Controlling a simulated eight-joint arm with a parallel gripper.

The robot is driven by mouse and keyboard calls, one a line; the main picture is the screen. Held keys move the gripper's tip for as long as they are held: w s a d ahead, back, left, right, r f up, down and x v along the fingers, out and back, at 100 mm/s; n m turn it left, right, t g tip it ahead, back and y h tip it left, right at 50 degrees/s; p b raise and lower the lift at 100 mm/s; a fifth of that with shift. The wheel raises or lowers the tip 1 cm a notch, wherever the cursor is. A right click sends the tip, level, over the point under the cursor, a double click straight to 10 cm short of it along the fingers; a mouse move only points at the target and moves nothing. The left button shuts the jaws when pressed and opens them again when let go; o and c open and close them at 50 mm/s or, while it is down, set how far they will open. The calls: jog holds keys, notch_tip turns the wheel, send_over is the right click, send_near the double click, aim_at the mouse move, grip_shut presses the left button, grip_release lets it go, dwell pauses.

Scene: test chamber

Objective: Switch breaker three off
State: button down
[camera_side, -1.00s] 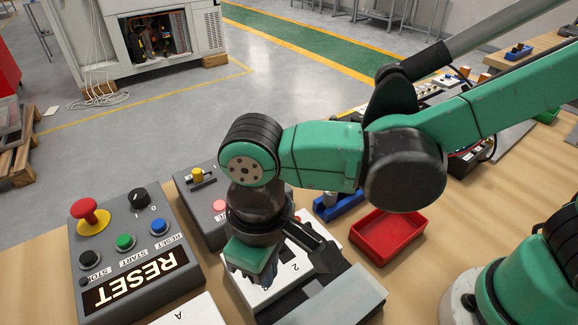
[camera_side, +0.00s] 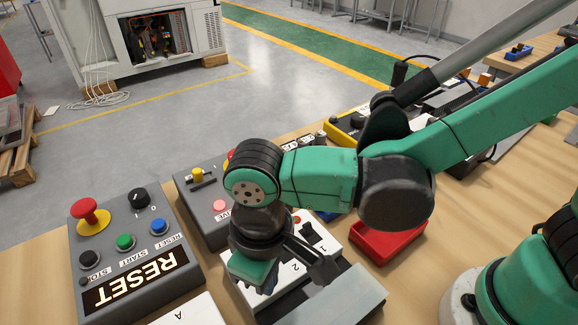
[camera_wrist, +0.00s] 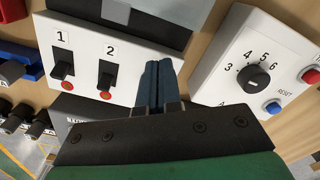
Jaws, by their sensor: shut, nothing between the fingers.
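The white breaker panel (camera_wrist: 82,48) carries black toggles under the printed numbers 1 and 2 in the wrist view. Breaker one (camera_wrist: 56,62) and breaker two (camera_wrist: 106,74) each have a red dot at the lower end. The spot right of breaker two, where breaker three would sit, is hidden behind my gripper (camera_wrist: 161,72). Its blue fingers are shut together with nothing visible between them. In the side view the panel (camera_side: 327,243) is partly covered by my gripper (camera_side: 250,285), whose fingertips are hidden there. I cannot tell whether they touch a toggle.
A grey RESET box (camera_side: 178,245) with buttons stands to the left. Behind is another grey box (camera_side: 203,212) with a yellow-handled switch. A red tray (camera_side: 392,240) lies right of the panel. A white box with a dial (camera_wrist: 238,62) is close beside the fingers in the wrist view.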

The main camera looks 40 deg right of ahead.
jog(key=shift+f, duration=1)
jog(key=shift+w, duration=1.35)
jog(key=shift+r, duration=3.5)
